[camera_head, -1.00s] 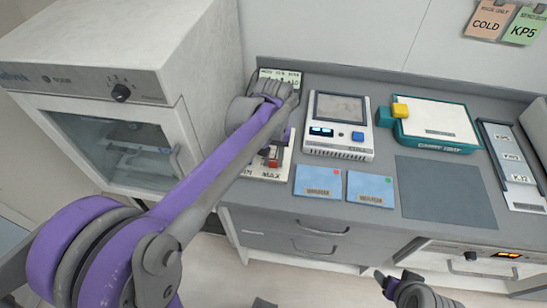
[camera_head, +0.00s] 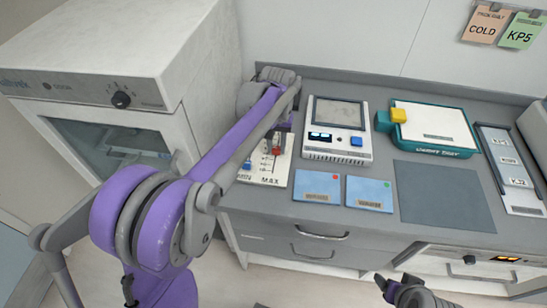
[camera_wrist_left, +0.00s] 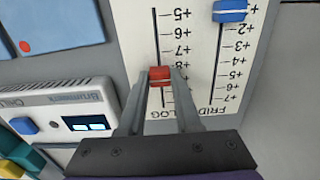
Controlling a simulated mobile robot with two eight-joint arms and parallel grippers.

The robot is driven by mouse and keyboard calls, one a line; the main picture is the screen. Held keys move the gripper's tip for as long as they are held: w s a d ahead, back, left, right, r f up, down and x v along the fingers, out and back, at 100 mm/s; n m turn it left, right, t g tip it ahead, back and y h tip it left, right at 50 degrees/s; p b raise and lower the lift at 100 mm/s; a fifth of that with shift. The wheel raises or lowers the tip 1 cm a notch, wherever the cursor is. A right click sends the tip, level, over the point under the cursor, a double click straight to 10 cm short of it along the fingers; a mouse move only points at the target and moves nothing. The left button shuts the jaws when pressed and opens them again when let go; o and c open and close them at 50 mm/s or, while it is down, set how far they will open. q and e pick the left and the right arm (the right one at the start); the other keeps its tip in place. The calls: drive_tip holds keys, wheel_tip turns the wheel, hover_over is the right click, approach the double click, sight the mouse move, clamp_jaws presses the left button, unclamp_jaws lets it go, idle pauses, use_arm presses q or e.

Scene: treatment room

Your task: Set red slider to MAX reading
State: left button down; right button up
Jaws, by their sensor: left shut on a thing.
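The pale slider panel (camera_head: 267,178) lies at the left end of the counter, with MIN and MAX printed at its front edge. Its red slider (camera_head: 276,151) stands back from the MAX print. In the left wrist view the red slider (camera_wrist_left: 160,73) sits between the fingers, beside numbered scale marks, roughly level with +8. My left gripper (camera_wrist_left: 160,82) is shut on it. A blue slider (camera_wrist_left: 230,11) sits on the neighbouring track; it also shows in the head view (camera_head: 246,166). My forearm hides the panel's back part. My right gripper (camera_head: 385,287) hangs low at the front, its jaws unclear.
A white device (camera_head: 338,152) with a lit display stands just right of the panel. Two blue cards (camera_head: 317,187) lie in front of it. A teal tray (camera_head: 440,152), a grey mat (camera_head: 444,193) and a white cabinet (camera_head: 100,100) flank the area.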

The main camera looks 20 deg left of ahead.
sight(278, 144)
use_arm(q)
drive_tip(key=w, duration=0.3)
drive_tip(key=shift+w+a, duration=0.2)
drive_tip(key=shift+a, duration=0.2)
drive_tip(key=c, duration=0.6)
unclamp_jaws()
drive_tip(key=shift+s, duration=0.1)
drive_tip(key=shift+r, duration=0.15)
wheel_tip(278, 144, up, 10)
drive_tip(key=p, duration=0.1)
drive_tip(key=shift+r, duration=0.25)
